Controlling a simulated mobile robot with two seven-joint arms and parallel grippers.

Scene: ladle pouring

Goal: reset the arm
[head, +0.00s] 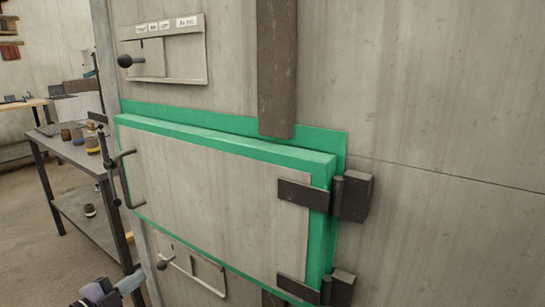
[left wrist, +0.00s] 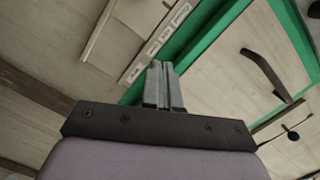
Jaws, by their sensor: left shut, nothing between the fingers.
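My left gripper (head: 135,280) shows at the bottom left of the head view, below the green-framed door. In the left wrist view its two fingers (left wrist: 163,72) are together, with nothing between them. The grey door (head: 215,195) has a green frame and dark hinges on its right side. It looks shut or nearly shut; I cannot tell which. Its dark handle (head: 126,178) is on the left edge, above and apart from my gripper. The handle also shows in the left wrist view (left wrist: 266,74). My right gripper is not in view.
A small labelled hatch (head: 168,52) with a dark round knob sits above the door. Another hatch (head: 190,264) is below it. A metal table (head: 75,150) with several small jars stands at the left. Open floor (head: 35,225) lies in front of it.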

